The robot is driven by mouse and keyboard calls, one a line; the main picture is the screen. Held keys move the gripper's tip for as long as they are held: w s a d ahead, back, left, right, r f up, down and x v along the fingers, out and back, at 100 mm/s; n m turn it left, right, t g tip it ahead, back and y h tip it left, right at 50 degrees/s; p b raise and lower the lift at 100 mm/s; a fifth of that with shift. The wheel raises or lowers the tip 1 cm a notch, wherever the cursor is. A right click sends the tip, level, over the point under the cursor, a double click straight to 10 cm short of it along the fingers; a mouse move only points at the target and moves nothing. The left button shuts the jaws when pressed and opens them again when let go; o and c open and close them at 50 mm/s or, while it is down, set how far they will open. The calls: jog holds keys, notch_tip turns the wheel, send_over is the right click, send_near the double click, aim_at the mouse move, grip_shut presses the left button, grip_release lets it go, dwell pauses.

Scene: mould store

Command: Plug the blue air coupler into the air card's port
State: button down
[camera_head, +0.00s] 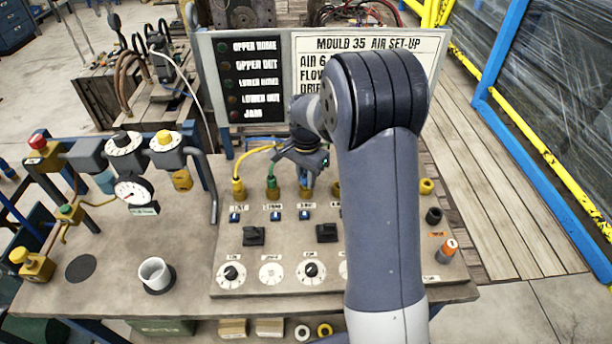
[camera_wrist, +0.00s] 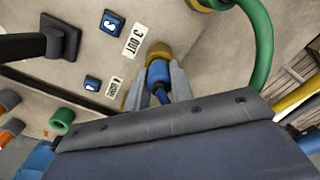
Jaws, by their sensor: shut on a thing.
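The blue air coupler (camera_wrist: 158,74) is held between the two fingers of my gripper (camera_wrist: 158,88), which is shut on it. Its front end is at a brass port (camera_wrist: 159,52) beside the "3 OUT" label; I cannot tell whether it is seated or only close. In the head view my gripper (camera_head: 305,178) is over the third port of the panel's back row, and the coupler is mostly hidden. The air card (camera_head: 365,44) reads "MOULD 35 AIR SET-UP"; my arm hides most of its lower lines.
A yellow-hose coupler (camera_head: 238,188) and a green-hose coupler (camera_head: 272,188) stand in ports left of my gripper. Another brass port (camera_head: 336,188) is close on the right, partly behind my arm. A white cup (camera_head: 155,273) and a gauge (camera_head: 133,190) stand at the bench's left.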

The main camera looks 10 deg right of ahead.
jog(key=shift+f, duration=0.15)
jog(key=c, duration=1.1)
grip_release()
jog(key=shift+c, duration=0.2)
jog(key=shift+o, duration=0.4)
jog(key=o, duration=0.3)
jog(key=shift+r+p, duration=2.7)
jog(key=shift+r, duration=1.15)
jog(key=shift+f, duration=0.2)
